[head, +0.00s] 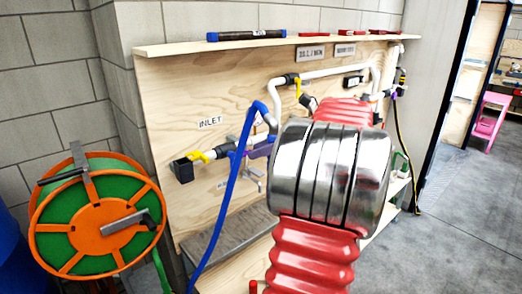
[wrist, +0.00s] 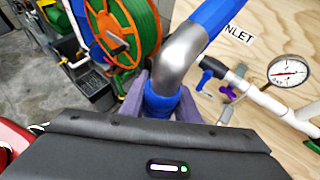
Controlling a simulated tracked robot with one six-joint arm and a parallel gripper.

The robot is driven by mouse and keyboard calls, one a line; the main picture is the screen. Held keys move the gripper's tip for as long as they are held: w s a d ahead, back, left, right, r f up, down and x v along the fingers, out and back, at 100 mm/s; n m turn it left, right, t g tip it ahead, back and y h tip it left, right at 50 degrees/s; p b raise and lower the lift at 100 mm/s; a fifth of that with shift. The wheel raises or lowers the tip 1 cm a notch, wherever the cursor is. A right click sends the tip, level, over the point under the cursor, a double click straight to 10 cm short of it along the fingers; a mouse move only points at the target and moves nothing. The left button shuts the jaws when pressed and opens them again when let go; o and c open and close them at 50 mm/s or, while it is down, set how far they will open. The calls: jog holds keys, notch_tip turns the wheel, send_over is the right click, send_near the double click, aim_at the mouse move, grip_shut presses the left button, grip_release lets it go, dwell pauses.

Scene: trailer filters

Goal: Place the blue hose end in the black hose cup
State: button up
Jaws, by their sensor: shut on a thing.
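The blue hose (head: 228,190) rises from the lower left and bends over at its top in the head view. Its grey metal elbow (wrist: 182,58) and blue collar (wrist: 160,101) stand large in the wrist view. My gripper (wrist: 162,105) is shut on the blue collar, with a purple finger on each side. In the head view, my gripper (head: 260,149) is mostly hidden behind my arm. The black hose cup (head: 183,170) is mounted on the wooden panel below the INLET label, to the left of my gripper and apart from the held hose end.
An orange and green hose reel (head: 97,215) stands at left. Yellow-handled valves and white pipes (head: 325,72) run along the wooden panel (head: 225,75). A pressure gauge (wrist: 288,72) shows at right in the wrist view. A metal grate (head: 225,240) lies below the panel.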

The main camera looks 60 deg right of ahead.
jog(key=w+a+f+n+y, duration=0.1)
jog(key=w+a+f, duration=0.6)
jog(key=w+f, duration=0.3)
jog(key=w+a+f+n+y, duration=0.1)
jog(key=w+a+f, duration=0.65)
jog(key=f, duration=0.35)
jog(key=w+a+f+n+g+y, duration=0.1)
jog(key=a+f, duration=0.4)
jog(key=a, duration=0.5)
jog(key=w+a+f+n+g+y, duration=0.1)
jog(key=a+f, duration=0.4)
jog(key=a, duration=0.6)
jog(key=w+a+f+n+g+y, duration=0.2)
jog(key=a+f, duration=0.3)
jog(key=a, duration=0.6)
jog(key=shift+n, duration=0.7)
jog(key=shift+w+d, duration=0.1)
